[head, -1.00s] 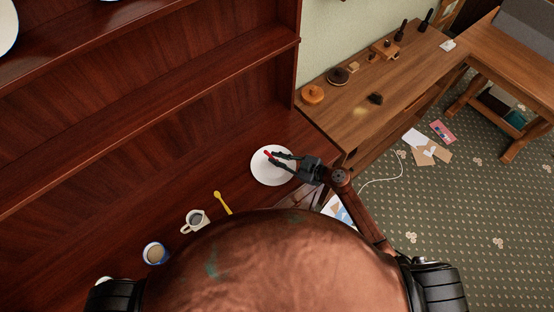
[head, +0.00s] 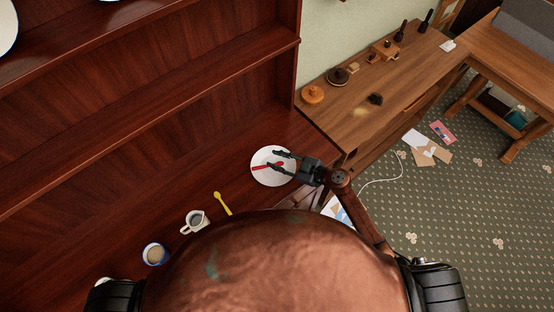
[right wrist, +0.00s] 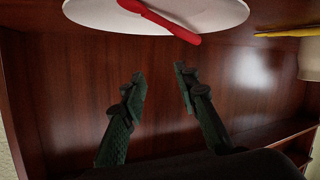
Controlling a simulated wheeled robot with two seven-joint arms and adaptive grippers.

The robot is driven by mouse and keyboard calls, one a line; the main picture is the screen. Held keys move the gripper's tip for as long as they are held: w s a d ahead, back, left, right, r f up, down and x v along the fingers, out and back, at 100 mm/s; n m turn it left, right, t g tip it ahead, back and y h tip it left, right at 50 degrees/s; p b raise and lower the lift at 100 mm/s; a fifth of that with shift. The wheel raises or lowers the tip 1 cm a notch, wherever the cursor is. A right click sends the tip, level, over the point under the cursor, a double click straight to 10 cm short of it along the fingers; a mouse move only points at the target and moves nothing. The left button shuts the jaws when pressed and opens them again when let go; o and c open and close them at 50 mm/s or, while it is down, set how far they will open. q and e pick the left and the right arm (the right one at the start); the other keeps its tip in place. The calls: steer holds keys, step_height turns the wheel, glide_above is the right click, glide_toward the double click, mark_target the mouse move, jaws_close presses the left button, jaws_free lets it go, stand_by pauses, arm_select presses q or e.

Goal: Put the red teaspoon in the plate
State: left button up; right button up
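The red teaspoon (head: 262,167) lies on the white plate (head: 257,178) on the dark wooden shelf surface. In the right wrist view the red teaspoon (right wrist: 166,21) lies across the white plate (right wrist: 98,14), one end at its rim. My right gripper (head: 274,162) is over the right part of the plate in the head view. In the right wrist view my right gripper (right wrist: 158,76) has its fingers spread with nothing between them, apart from the spoon. My left gripper is not in view.
A wooden side table (head: 375,85) with several small objects is at the right.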

steer(key=shift+d+r, duration=0.1)
steer(key=shift+r, duration=0.15)
steer(key=v, duration=1.2)
steer(key=shift+f, duration=0.1)
